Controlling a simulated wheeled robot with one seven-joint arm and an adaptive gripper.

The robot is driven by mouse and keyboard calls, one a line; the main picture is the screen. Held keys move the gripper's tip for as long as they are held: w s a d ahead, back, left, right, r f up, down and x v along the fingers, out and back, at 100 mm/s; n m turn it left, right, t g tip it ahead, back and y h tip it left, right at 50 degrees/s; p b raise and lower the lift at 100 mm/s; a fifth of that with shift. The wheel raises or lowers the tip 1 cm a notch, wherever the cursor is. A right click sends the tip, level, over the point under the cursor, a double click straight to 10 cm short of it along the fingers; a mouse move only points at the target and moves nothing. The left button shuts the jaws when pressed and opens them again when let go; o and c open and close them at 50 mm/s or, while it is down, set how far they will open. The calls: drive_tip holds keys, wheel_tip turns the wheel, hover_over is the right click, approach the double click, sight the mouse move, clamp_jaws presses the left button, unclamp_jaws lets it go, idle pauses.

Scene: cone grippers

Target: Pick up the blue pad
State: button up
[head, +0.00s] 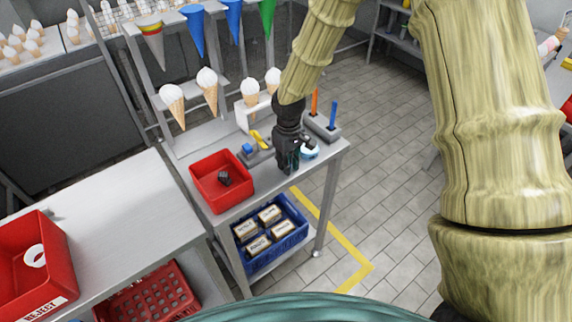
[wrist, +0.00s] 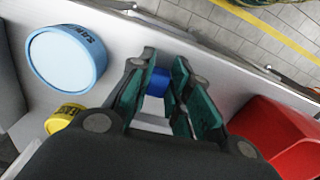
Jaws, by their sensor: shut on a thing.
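My gripper (head: 290,168) is over the grey table near its front edge. In the wrist view my gripper (wrist: 160,95) has its green-lined fingers on both sides of a small blue pad (wrist: 157,82) and is shut on it. The fingers hide part of the pad. In the head view the pad in the fingers cannot be made out. I cannot tell whether the pad touches the tabletop.
A light blue round tub (wrist: 66,57) and a yellow tub (wrist: 64,119) stand beside my gripper. A red bin (head: 207,204) with a dark thing in it is on the other side. A grey holder (head: 322,127) has orange and blue sticks. Cones hang behind.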

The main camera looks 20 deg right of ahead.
drive_tip(key=shift+r, duration=0.15)
drive_tip(key=shift+r+b, duration=0.4)
drive_tip(key=shift+r, duration=0.15)
drive_tip(key=shift+r+b, duration=0.45)
drive_tip(key=shift+r, duration=0.45)
drive_tip(key=s+d+b, duration=0.1)
drive_tip(key=s, duration=0.4)
drive_tip(key=s+d+r+b, duration=0.1)
drive_tip(key=s+d, duration=0.1)
drive_tip(key=s, duration=0.3)
drive_tip(key=s+d+b, duration=0.1)
drive_tip(key=s+b, duration=0.1)
drive_tip(key=s, duration=0.3)
drive_tip(key=shift+d+r, duration=0.3)
drive_tip(key=shift+r, duration=0.1)
drive_tip(key=shift+s+r+p, duration=0.15)
drive_tip(key=shift+r+p, duration=2.2)
drive_tip(key=shift+p, duration=0.1)
drive_tip(key=shift+r, duration=0.15)
